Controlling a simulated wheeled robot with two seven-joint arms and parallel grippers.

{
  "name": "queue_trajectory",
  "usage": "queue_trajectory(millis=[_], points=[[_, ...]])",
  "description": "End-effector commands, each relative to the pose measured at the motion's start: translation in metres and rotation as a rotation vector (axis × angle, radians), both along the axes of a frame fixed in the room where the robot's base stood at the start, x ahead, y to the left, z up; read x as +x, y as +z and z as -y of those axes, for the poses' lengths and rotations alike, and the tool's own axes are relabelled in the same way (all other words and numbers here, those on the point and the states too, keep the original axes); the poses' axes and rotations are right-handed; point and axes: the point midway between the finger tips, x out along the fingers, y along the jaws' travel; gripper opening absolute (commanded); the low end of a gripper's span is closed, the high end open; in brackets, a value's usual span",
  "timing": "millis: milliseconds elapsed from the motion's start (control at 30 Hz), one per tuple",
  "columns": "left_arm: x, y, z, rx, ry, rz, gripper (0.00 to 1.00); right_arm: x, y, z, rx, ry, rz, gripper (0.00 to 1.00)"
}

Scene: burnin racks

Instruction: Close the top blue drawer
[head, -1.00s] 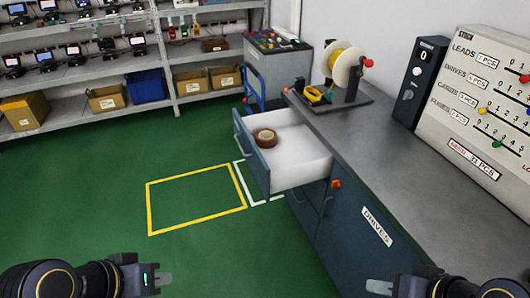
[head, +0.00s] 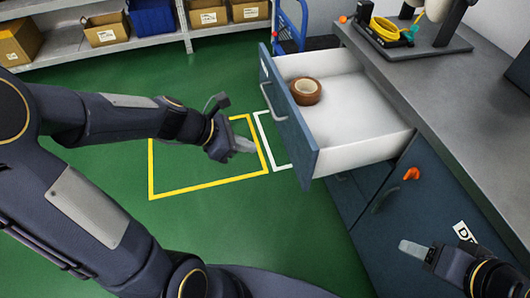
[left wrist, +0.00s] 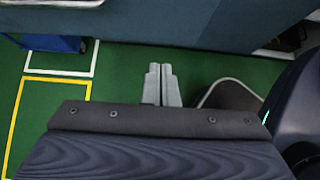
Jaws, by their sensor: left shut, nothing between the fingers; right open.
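The top blue drawer (head: 284,110) stands pulled out from the cabinet under the grey bench in the head view. Its white inside holds a brown tape roll (head: 305,91). My left gripper (head: 243,146) is shut and empty, a short way left of the drawer's front and apart from it. In the left wrist view its two fingers (left wrist: 160,85) lie together, and a blue-grey panel (left wrist: 200,22) crosses the top. My right gripper (head: 415,249) is at the lower right, in front of the lower cabinet; it is open, with only part of it showing.
A lower cabinet door with an orange latch (head: 411,174) is below the drawer. Shelves with boxes (head: 105,30) stand at the back. The green floor left of the drawer is clear, with yellow and white markings.

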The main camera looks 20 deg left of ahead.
Motion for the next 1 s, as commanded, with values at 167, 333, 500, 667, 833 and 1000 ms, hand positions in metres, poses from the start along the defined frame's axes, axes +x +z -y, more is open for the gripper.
queue_trajectory(millis=[167,333,500,667,833,1000], points=[[0.013,-0.026,0.022,0.001,-0.008,-0.001,0.0,0.0,-0.016,0.0,0.0,0.0,0.0,0.54],[0.028,-0.052,0.045,0.002,-0.009,0.0,0.0,0.0,-0.031,0.0,0.0,0.0,0.0,0.54],[0.044,-0.059,0.067,0.004,-0.01,0.004,0.0,0.0,-0.035,0.0,0.0,0.0,0.0,0.54],[0.054,-0.058,0.083,0.004,-0.009,0.004,0.0,0.0,-0.035,0.0,0.0,0.0,0.0,0.54],[0.058,-0.058,0.089,0.003,-0.007,0.003,0.0,0.0,-0.035,0.0,0.0,0.0,0.0,0.54],[0.059,-0.058,0.089,0.004,-0.006,0.004,0.0,0.0,-0.035,0.0,0.0,0.0,0.0,0.54]])
